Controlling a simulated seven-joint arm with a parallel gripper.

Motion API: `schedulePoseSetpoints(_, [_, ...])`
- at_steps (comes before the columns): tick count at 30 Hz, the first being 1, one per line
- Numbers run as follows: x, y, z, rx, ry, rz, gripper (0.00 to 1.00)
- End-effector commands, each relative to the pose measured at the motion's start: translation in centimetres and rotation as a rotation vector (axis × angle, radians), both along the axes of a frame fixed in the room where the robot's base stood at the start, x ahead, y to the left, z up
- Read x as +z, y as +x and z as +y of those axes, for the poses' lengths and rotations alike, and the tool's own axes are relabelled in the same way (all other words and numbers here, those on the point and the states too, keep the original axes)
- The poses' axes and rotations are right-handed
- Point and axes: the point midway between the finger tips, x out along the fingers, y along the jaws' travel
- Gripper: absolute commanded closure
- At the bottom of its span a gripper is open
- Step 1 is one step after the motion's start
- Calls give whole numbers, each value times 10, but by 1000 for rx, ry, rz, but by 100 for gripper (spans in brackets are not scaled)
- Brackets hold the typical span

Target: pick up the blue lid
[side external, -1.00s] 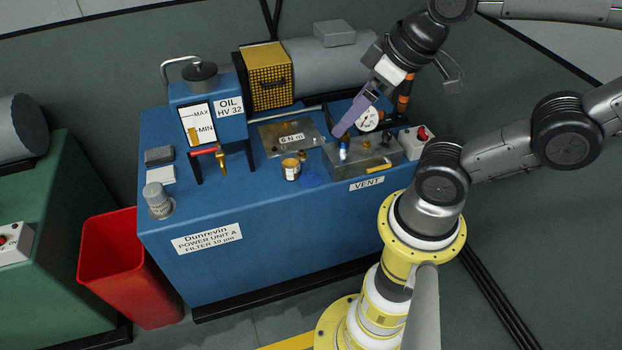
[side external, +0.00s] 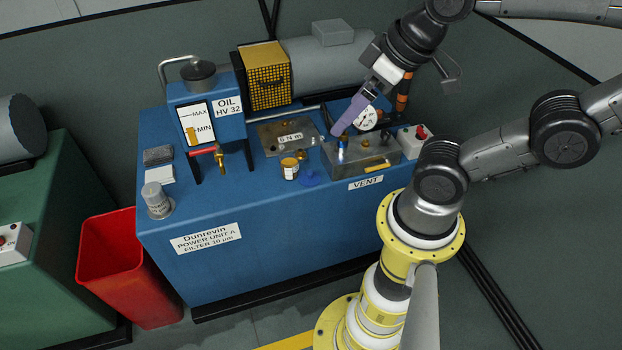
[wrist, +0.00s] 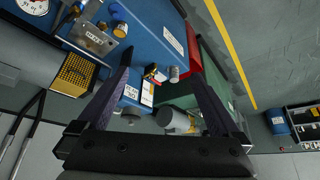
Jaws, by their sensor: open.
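The blue lid (side external: 309,178) lies flat on the blue top of the power unit, beside a small jar with a yellow top (side external: 290,168). It blends with the blue surface. In the wrist view a small blue round piece that looks like the lid (wrist: 115,9) shows near the top edge, beside the jar (wrist: 120,29). My gripper (side external: 338,131) is in the air above the metal vent block, to the right of the lid and higher. Its purple fingers are apart and empty in the wrist view (wrist: 158,72).
The metal vent block (side external: 345,165) with a blue-capped fitting (side external: 342,145) stands right of the lid. A gauge (side external: 367,118) and switch box (side external: 413,141) are further right. The oil tank (side external: 205,110) rises at left.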

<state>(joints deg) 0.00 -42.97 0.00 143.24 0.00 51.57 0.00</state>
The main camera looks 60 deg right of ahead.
Motion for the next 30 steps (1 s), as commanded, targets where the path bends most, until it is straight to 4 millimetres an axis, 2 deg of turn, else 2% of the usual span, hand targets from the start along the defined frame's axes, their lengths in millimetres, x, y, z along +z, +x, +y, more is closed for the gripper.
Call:
schedulePoseSetpoints(8, [0, 0, 0, 0, 0, 0, 0])
schedulePoseSetpoints(18, [0, 0, 0, 0, 0, 0, 61])
schedulePoseSetpoints(19, [0, 0, 0, 0, 0, 0, 64])
schedulePoseSetpoints(30, [1, 1, 0, -44, 24, -6, 64])
